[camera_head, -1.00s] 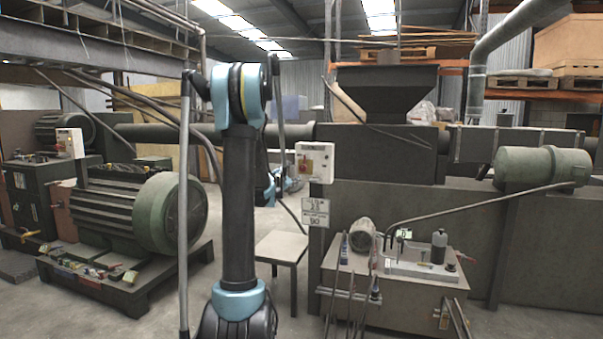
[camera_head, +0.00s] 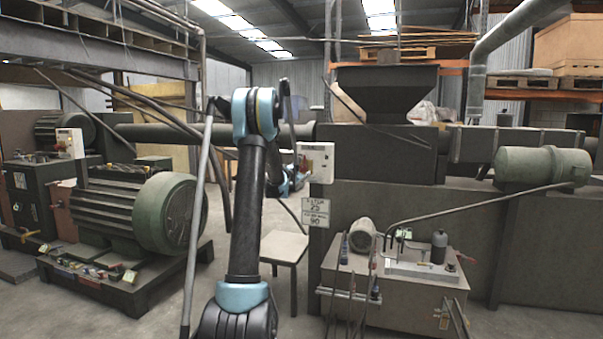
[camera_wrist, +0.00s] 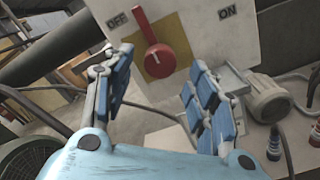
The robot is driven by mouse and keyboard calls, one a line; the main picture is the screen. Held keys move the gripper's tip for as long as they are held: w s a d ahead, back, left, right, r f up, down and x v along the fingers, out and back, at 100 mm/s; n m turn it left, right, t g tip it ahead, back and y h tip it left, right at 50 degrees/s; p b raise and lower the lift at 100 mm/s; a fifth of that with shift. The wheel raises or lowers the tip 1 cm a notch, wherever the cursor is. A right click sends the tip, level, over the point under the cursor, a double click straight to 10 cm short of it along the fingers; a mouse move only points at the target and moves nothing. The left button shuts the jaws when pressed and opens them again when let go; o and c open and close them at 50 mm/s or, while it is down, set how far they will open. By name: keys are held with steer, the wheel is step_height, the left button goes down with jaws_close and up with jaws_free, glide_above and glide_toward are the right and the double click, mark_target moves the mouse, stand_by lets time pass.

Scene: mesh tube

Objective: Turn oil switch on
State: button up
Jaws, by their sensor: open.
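The oil switch is a red rotary handle (camera_wrist: 157,55) on a yellow plate (camera_wrist: 183,45) on a white box (camera_wrist: 205,12). OFF is printed left of the handle and ON right of it. The handle's lever points up and left, towards OFF. In the head view the white box (camera_head: 318,163) is right of my arm. My gripper (camera_wrist: 158,78) is open, its blue-padded fingers spread below and to either side of the handle, with nothing between them. I cannot tell how far its tips are from the box. In the head view my arm partly hides the gripper.
Below the box stands a grey cabinet (camera_head: 395,290) with a small motor (camera_head: 362,235), a bottle and thin rods. A small stool (camera_head: 284,247) stands left of it. A green motor (camera_head: 168,212) is on the left. The floor between is clear.

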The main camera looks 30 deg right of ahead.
mark_target(302, 169)
steer(key=shift+x, duration=2.5)
steer(key=shift+c, duration=0.2)
steer(key=c, duration=1)
steer(key=shift+a, duration=0.1)
